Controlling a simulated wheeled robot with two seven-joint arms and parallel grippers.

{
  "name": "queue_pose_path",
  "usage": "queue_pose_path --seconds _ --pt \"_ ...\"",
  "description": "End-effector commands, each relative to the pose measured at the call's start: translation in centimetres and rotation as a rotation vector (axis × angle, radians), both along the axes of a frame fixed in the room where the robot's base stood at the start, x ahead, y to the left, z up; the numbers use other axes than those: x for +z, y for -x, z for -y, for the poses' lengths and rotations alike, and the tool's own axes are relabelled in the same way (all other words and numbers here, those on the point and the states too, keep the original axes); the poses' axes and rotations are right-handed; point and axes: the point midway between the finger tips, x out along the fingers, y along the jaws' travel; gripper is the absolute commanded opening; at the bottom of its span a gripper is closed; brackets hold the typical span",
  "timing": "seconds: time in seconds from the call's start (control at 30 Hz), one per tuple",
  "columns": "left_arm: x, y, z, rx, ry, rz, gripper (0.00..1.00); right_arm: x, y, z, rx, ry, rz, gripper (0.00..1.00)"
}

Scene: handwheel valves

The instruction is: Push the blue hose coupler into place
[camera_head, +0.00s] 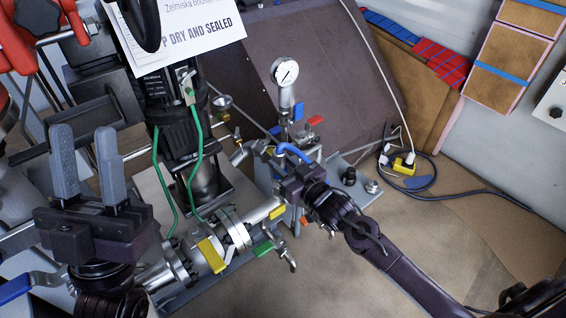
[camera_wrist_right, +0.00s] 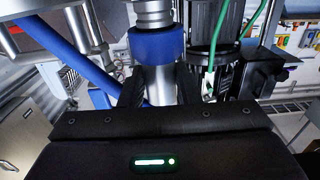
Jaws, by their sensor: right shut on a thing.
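The blue hose coupler (camera_wrist_right: 157,46) is a blue collar around a silver pipe, upright in the right wrist view. Its lower part is a plain silver tube (camera_wrist_right: 159,86). My right gripper (camera_wrist_right: 159,76) has its dark fingers on both sides of this tube, just below the blue collar, and is shut on it. A blue hose (camera_wrist_right: 76,48) runs slantwise to the left of it. In the head view my right gripper (camera_head: 281,166) reaches in among the pipework and hides most of the coupler. My left gripper (camera_head: 86,160) is open and empty, fingers pointing up.
A pressure gauge (camera_head: 285,72) stands just behind my right gripper. Flanged pipe with a yellow lever (camera_head: 212,256) and a green-handled valve (camera_head: 263,248) lie in front. A black cylinder with green wires (camera_head: 182,130) stands between my arms. Cardboard-covered floor at right is mostly free.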

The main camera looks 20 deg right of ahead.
Motion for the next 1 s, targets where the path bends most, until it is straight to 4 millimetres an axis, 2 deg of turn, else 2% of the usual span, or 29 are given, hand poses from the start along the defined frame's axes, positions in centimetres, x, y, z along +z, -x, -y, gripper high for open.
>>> queue_pose_path --seconds 0.97,1.0 --pt "-1.0 0.0 0.0 0.000 0.000 0.000 0.36 -2.0 0.0 0.0 0.000 0.000 0.001 0.06" --pt "-1.0 0.0 0.0 0.000 0.000 0.000 0.36 -1.9 0.0 0.0 0.000 -0.001 0.002 0.32"
